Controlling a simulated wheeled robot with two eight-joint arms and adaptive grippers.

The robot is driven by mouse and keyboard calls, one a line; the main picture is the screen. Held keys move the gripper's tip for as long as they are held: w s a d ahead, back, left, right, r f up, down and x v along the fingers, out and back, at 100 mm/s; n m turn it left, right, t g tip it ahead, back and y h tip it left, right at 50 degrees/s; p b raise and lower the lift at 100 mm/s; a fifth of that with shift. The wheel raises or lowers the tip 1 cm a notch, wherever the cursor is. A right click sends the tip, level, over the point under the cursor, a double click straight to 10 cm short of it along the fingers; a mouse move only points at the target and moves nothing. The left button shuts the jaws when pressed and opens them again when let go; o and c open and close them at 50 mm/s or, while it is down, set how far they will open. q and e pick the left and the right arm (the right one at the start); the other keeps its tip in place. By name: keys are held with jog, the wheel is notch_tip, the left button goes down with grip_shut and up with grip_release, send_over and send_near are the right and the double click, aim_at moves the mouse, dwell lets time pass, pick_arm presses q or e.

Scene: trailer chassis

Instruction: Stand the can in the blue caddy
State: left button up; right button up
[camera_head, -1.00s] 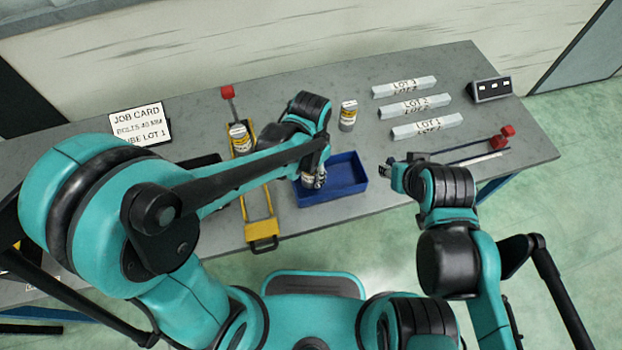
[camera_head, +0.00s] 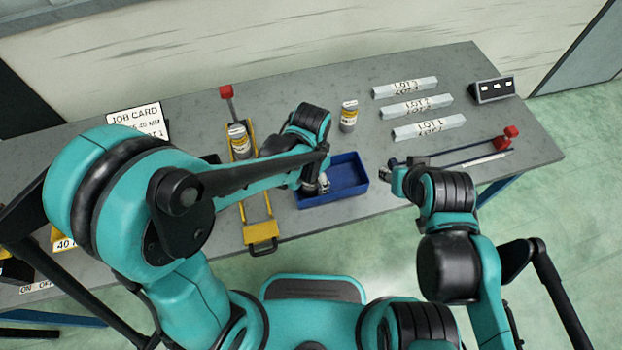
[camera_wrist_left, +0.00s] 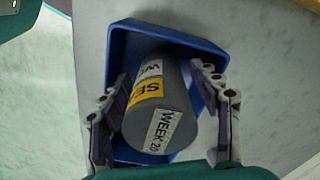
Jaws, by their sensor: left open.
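The blue caddy (camera_head: 350,180) is an open box near the front edge of the table. A grey can (camera_wrist_left: 172,97) with white and yellow labels shows in the left wrist view, within the caddy's outline and between my fingers. Whether it stands flat on the caddy floor I cannot tell. My left gripper (camera_head: 322,184) is open, low over the caddy's left part; in its wrist view the fingers (camera_wrist_left: 165,112) lie on both sides of the can. In the head view my gripper mostly hides this can. My right gripper (camera_head: 396,170) is right of the caddy, its jaws too small to judge.
One can (camera_head: 348,116) stands behind the caddy, another (camera_head: 239,141) on the yellow-framed tool (camera_head: 257,232) at left. Grey lot blocks (camera_head: 428,128) and a dark switch box (camera_head: 492,90) are at back right. A red-ended bar (camera_head: 470,151) lies at right.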

pick_arm(q)
jog(key=shift+r, duration=0.25)
notch_tip(320, 180, up, 12)
jog(key=p, duration=0.4)
jog(key=s+a+r+n+t, duration=0.2)
jog(key=a+n+t, duration=0.1)
jog(key=a, duration=0.5)
jog(key=s+a+r+n+t, duration=0.2)
jog(key=a+r+n+t, duration=0.1)
jog(key=a+n, duration=0.3)
jog(key=shift+s+a+r+t, duration=0.2)
jog(key=shift+s+a+t, duration=0.3)
jog(key=shift+a, duration=0.65)
jog(key=shift+w, duration=0.2)
jog(key=shift+f, duration=0.15)
